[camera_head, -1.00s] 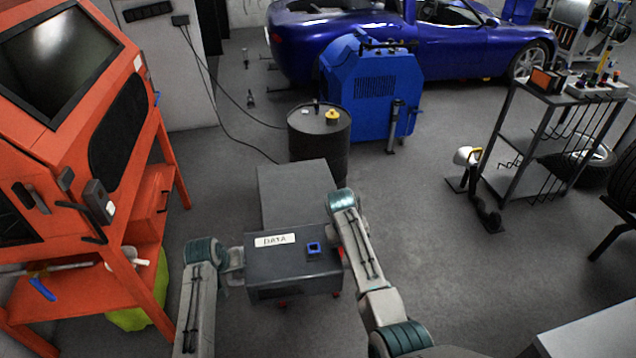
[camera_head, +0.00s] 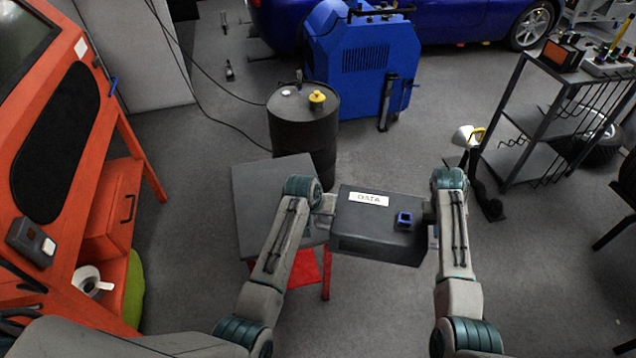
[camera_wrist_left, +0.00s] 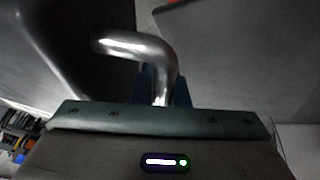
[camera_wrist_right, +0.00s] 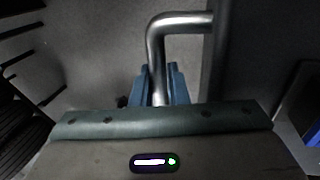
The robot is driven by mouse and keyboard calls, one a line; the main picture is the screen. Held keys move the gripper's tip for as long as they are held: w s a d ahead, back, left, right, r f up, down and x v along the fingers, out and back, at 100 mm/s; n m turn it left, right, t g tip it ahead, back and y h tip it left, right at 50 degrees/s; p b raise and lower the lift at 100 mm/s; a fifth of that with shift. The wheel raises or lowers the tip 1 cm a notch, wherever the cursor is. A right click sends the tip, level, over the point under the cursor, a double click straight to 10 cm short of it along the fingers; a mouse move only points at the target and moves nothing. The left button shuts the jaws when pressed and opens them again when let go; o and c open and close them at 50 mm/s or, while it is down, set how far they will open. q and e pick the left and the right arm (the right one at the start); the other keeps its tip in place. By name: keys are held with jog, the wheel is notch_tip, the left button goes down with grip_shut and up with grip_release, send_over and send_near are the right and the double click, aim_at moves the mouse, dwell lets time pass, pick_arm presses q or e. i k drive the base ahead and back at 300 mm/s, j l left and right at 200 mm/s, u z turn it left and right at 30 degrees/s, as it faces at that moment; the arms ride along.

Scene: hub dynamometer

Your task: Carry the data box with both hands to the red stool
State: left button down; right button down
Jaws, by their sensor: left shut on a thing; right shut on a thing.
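The data box (camera_head: 375,218) is dark grey, with a white DATA label and a small blue square on top. It hangs between my two grippers, roughly level. My left gripper (camera_head: 328,210) is shut on its left handle, which shows in the left wrist view (camera_wrist_left: 135,45). My right gripper (camera_head: 430,215) is shut on its right handle, seen in the right wrist view (camera_wrist_right: 180,22). The red stool (camera_head: 308,268) shows red legs and a red lower part under a flat grey top (camera_head: 255,180). The box is right of that top; my left arm hides part of the stool.
A black drum (camera_head: 303,120) with a yellow item on top stands behind the stool. A blue machine (camera_head: 355,75) is beyond it. An orange cabinet (camera_head: 90,150) is at left and a black rack (camera_head: 545,115) at right. Floor right of the box is clear.

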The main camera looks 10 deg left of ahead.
aim_at(278, 197)
jog(key=i+l+z, duration=0.1)
jog(key=i+z, duration=0.3)
jog(key=i+j+z, duration=0.1)
jog(key=i+z, duration=0.35)
jog(key=i, duration=1.2)
jog(key=i+u, duration=0.35)
jog(key=i, duration=0.15)
jog(key=i+l+u, duration=0.35)
jog(key=i, duration=0.15)
jog(key=i+j+u, duration=0.15)
jog(key=i+u, duration=0.15)
jog(key=u, duration=0.15)
jog(key=i+u, duration=0.3)
jog(key=u, duration=0.2)
jog(key=i+u, duration=0.1)
jog(key=u, duration=0.35)
jog(key=i+u, duration=0.1)
jog(key=u, duration=2.55)
